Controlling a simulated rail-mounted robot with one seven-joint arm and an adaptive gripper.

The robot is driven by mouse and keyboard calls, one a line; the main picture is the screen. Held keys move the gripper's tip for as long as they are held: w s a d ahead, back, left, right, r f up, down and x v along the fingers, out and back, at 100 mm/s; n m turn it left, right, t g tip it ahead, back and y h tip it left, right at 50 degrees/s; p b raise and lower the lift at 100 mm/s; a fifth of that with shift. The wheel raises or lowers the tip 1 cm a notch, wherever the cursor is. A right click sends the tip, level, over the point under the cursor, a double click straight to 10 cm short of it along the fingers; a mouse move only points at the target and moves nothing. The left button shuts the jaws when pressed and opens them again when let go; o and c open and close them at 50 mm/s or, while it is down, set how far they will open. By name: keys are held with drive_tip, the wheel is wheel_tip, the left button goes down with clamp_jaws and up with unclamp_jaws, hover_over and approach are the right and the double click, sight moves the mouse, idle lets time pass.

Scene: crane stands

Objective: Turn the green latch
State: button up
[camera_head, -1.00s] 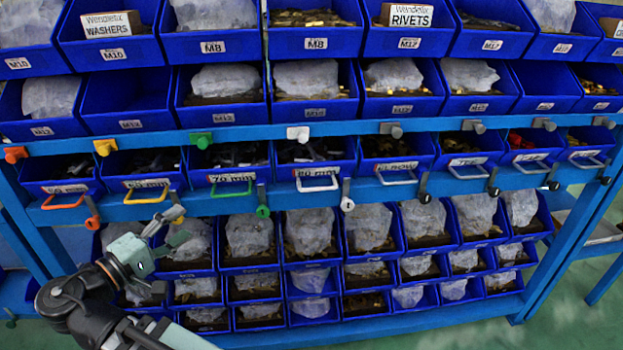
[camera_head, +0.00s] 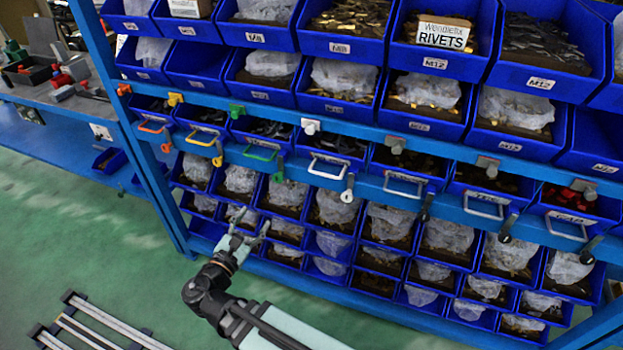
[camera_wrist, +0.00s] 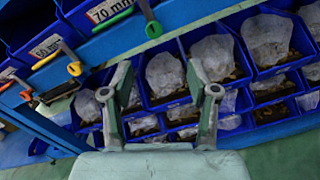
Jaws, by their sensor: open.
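The green latch (camera_head: 279,168) hangs down from the blue rail, just right of the green drawer handle (camera_head: 262,152). In the wrist view the latch (camera_wrist: 152,22) is at the top, left of centre, beyond my fingertips. My gripper (camera_head: 251,226) is open and empty, below the latch and slightly left of it in the head view. In the wrist view its two fingers (camera_wrist: 159,80) stand wide apart, with bagged bins behind the gap. Nothing touches the latch.
A yellow latch (camera_head: 217,154) hangs to the left and a white latch (camera_head: 348,188) to the right on the same rail (camera_head: 330,178). Blue bins with plastic bags (camera_head: 287,193) fill the rack below.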

sight(277, 180)
drive_tip(key=shift+n+y, duration=0.3)
drive_tip(key=shift+n, duration=0.5)
drive_tip(key=p+x, duration=0.1)
drive_tip(key=x, duration=0.4)
drive_tip(key=p+x, duration=0.1)
drive_tip(key=x, duration=0.5)
drive_tip(key=a+x, duration=0.1)
drive_tip(key=x, duration=0.5)
drive_tip(key=shift+w+d+r+p, duration=0.15)
drive_tip(key=shift+w+r+p, duration=0.05)
drive_tip(key=shift+w+p, duration=0.25)
clamp_jaws()
